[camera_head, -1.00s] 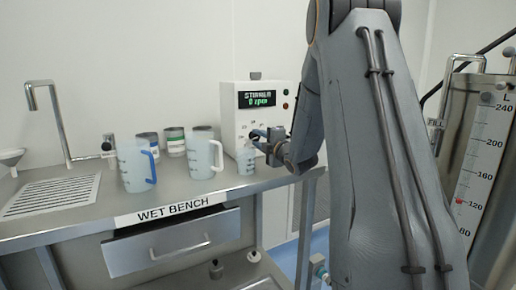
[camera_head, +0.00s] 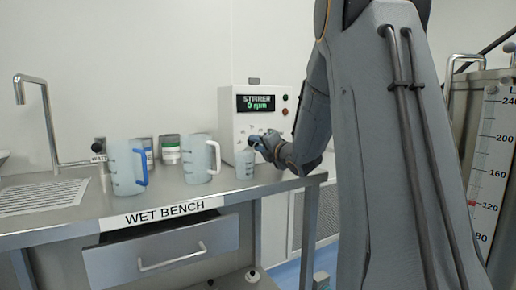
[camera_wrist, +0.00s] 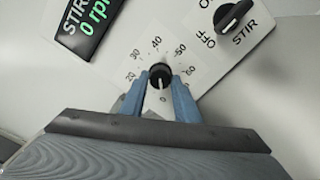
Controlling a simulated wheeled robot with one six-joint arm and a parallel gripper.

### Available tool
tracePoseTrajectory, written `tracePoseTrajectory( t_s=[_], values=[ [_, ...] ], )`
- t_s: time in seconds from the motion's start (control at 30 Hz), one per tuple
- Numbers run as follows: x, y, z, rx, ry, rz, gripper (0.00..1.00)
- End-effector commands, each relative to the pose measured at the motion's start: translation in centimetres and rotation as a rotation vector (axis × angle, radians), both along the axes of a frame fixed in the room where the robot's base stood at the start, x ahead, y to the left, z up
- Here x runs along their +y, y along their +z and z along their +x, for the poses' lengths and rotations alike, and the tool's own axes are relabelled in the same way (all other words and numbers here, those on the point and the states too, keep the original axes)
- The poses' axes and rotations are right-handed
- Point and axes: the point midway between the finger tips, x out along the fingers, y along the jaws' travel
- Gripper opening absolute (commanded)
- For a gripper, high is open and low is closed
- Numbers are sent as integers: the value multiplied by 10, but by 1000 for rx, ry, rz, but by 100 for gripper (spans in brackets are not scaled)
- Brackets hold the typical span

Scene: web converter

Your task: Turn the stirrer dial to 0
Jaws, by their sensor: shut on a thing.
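The stirrer dial (camera_wrist: 160,71) is a small black knob with a pale line pointing down in the wrist view. In the head view my gripper (camera_head: 260,146) is at the front of the white stirrer box (camera_head: 227,125), hiding the dial. The stirrer display (camera_head: 256,103) reads 0 rpm.
A black STIR switch (camera_wrist: 234,16) with OFF and ON marks sits beside the dial. A small beaker (camera_head: 246,163) stands just below my gripper. Two larger jugs, one with a blue handle (camera_head: 140,161), stand farther left on the wet bench (camera_head: 72,229).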

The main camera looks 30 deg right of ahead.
Motion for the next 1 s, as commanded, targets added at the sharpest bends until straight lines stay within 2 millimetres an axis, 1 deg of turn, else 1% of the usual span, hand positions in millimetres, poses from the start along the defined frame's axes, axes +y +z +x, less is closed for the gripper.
tracePoseTrajectory(
  t_s=[0.37,0.4,0.47,0.5,0.8,0.87,1.0],
  values=[
    [1,-1,0,3,1,-5,6],
    [1,-1,0,3,1,-4,35],
    [0,-1,0,3,1,-4,46],
    [0,-1,0,3,1,-4,48],
    [-1,0,-2,1,-1,-3,48],
    [-1,0,-7,1,-2,-3,48],
    [-2,0,-26,1,-3,-3,48]
  ],
)
